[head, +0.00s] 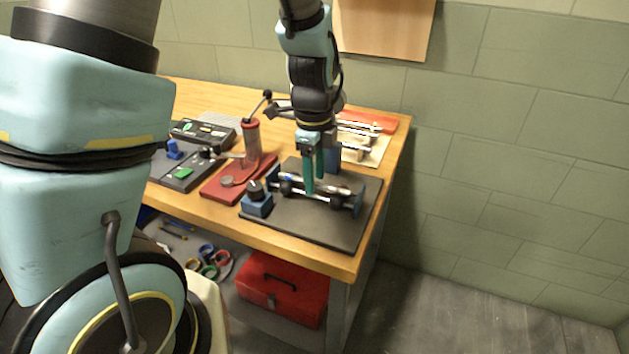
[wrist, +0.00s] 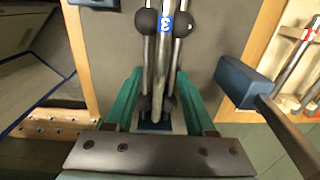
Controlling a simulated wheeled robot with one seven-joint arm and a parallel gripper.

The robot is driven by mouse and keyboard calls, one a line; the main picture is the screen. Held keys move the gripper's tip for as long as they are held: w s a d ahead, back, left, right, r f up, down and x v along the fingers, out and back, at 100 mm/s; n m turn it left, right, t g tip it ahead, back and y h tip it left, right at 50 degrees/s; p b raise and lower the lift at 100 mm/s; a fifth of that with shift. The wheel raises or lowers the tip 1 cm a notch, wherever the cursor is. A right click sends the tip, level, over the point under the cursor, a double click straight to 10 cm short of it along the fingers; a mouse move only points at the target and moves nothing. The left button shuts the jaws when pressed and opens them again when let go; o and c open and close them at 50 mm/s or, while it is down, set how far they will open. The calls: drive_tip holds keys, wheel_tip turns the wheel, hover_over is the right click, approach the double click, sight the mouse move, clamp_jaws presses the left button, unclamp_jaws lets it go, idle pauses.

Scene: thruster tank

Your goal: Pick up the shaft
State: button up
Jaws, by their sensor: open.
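The shaft (wrist: 162,58) is a silver rod with a blue numbered tag, lying lengthwise in the wrist view among black rollers and thinner rods. In the head view the shaft (head: 297,182) rests on a fixture on a dark plate (head: 325,228) near the bench's front corner. My gripper (wrist: 159,86) is open. Its two teal fingers stand on either side of the shaft in the wrist view, with visible gaps. In the head view my gripper (head: 314,180) points down at the fixture and hides part of it. I cannot tell whether the fingertips reach the shaft's height.
A blue block with a black knob (head: 257,200) stands at the fixture's left end. A red-based device (head: 240,178) with a clear cylinder and lever is left of the plate. A tray of metal rods (head: 362,145) lies behind. A red toolbox (head: 283,288) is below the bench.

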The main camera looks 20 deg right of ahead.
drive_tip(key=shift+c, duration=0.2)
clamp_jaws()
idle(0.3)
idle(1.0)
